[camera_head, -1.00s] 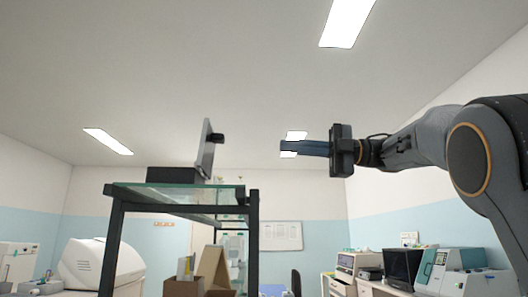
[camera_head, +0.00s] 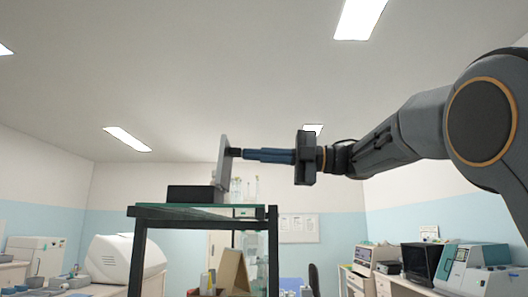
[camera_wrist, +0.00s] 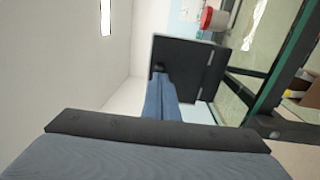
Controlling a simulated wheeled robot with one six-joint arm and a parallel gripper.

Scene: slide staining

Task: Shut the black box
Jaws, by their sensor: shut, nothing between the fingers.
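The black box (camera_head: 190,194) sits on the glass top of a dark-framed shelf in the head view. Its lid (camera_head: 222,161) stands open, nearly upright, at the box's right side. My gripper (camera_head: 244,154) is shut and empty, pointing left, with its fingertips at the dark catch on the lid's outer face. They seem to touch or nearly touch it. In the wrist view, the lid (camera_wrist: 196,85) shows as a dark panel, with the blue fingers (camera_wrist: 160,98) reaching to it. The box's inside is hidden.
The shelf's glass top (camera_head: 160,211) has clear bottles (camera_head: 248,188) behind it. A cardboard piece (camera_head: 234,272) stands lower down. A white machine (camera_head: 125,260) is at the left, and benches with instruments (camera_head: 470,268) are at the right. The air above the box is free.

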